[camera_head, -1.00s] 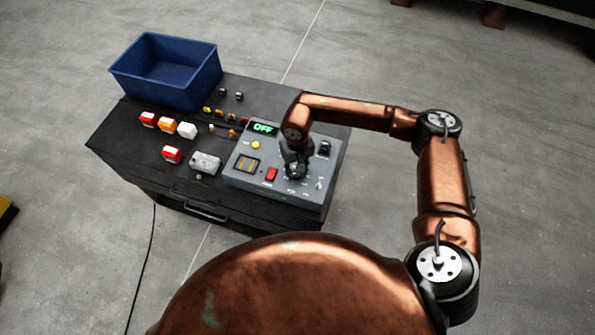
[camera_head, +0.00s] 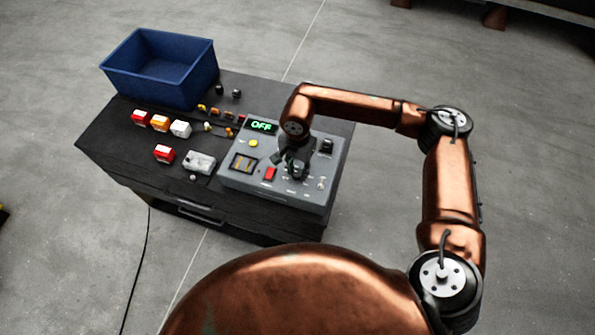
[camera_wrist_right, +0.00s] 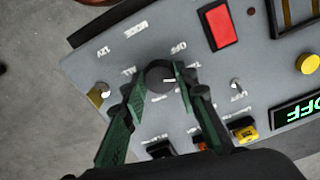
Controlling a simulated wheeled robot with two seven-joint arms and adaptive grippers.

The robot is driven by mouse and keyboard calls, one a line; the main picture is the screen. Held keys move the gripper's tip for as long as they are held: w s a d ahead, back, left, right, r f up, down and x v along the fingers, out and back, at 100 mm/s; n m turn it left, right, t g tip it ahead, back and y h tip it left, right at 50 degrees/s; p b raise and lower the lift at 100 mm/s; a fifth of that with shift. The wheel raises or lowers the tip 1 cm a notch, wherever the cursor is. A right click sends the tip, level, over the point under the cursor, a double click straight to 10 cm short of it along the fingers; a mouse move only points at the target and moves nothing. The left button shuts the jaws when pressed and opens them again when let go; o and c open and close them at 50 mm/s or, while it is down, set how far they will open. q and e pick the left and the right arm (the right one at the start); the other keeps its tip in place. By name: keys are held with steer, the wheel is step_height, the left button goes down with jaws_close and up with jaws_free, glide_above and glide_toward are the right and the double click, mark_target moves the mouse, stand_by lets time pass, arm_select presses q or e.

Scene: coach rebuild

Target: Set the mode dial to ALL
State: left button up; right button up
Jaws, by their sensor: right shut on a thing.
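The grey control panel (camera_head: 238,180) sits on the black cabinet, and its green display (camera_head: 262,126) reads OFF. The round dark mode dial (camera_wrist_right: 159,74) shows between my fingertips in the right wrist view, with a short white mark pointing to the right of that picture. My right gripper (camera_wrist_right: 161,83) is shut on the dial, one green finger on each side. In the head view my right gripper (camera_head: 290,164) is down at the panel, by the dial (camera_head: 298,171). Small white labels surround the dial, OFF among them, partly hard to read. My left gripper is not in view.
A red button (camera_wrist_right: 221,27), a yellow button (camera_wrist_right: 308,63) and small toggle switches (camera_wrist_right: 235,84) are close around the dial. A blue bin (camera_head: 160,70) stands at the back left of the cabinet (camera_head: 110,150). Several red, orange and white blocks (camera_head: 160,123) lie left of the panel.

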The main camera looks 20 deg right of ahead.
steer(key=m+b, duration=0.1)
steer(key=m, duration=0.3)
steer(key=shift+m, duration=0.4)
steer(key=m+b, duration=0.1)
steer(key=m, duration=0.3)
steer(key=shift+m, duration=0.3)
steer(key=m, duration=0.4)
steer(key=shift+m+b, duration=0.3)
steer(key=shift+b, duration=0.05)
steer(key=m, duration=0.5)
steer(key=shift+d, duration=0.1)
steer(key=m+p, duration=0.1)
steer(key=m, duration=0.4)
steer(key=shift+m, duration=0.4)
steer(key=m+p, duration=0.1)
steer(key=m, duration=0.3)
steer(key=m+p, duration=0.1)
steer(key=m, duration=0.4)
steer(key=shift+m+p, duration=0.35)
steer(key=shift+m, duration=0.05)
steer(key=shift+m+p, duration=0.65)
steer(key=shift+m, duration=1.35)
